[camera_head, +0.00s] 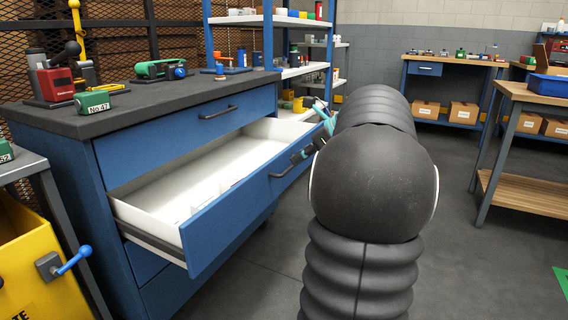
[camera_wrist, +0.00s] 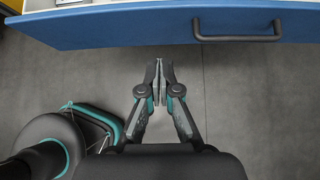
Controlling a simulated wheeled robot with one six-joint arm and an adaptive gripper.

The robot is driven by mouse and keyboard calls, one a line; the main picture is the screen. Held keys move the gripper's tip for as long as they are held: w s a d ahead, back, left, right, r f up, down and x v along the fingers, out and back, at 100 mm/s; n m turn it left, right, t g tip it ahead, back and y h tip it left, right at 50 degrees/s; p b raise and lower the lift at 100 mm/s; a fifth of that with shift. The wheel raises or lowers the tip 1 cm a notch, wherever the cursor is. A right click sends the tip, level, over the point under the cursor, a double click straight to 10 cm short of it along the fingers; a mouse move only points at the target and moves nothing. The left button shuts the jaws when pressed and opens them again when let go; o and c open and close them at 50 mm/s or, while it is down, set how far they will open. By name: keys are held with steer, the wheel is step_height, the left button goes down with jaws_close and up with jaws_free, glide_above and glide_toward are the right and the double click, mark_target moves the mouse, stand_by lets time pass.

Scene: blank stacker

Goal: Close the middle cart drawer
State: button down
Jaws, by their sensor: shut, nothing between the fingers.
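The middle drawer (camera_head: 225,215) of the blue cart is pulled well out, with its white inside showing. Its dark bar handle (camera_head: 292,164) is on the front panel. The drawer front also shows across the top of the wrist view (camera_wrist: 120,28), with its handle (camera_wrist: 238,32) at the upper right. My gripper (camera_wrist: 166,66) is shut and empty, its fingertips just short of the drawer front in the picture and left of the handle. Whether they touch it I cannot tell. In the head view my gripper (camera_head: 322,132) is partly hidden behind my arm, close to the handle.
The cart top (camera_head: 130,110) carries a red device (camera_head: 56,84), a green box (camera_head: 92,104) and a green tool (camera_head: 160,69). The top drawer (camera_head: 190,125) is shut. A yellow bin (camera_head: 40,265) stands at the left. Open floor (camera_head: 470,250) lies at the right.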

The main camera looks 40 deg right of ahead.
mark_target(257, 175)
steer(key=x, duration=0.3)
steer(key=r+b+x, duration=0.1)
steer(key=x, duration=0.3)
steer(key=w+b+x, duration=0.1)
steer(key=x, duration=0.2)
steer(key=shift+w+a, duration=0.3)
steer(key=shift+a, duration=0.1)
steer(key=shift+w+a, duration=0.2)
steer(key=shift+w, duration=0.3)
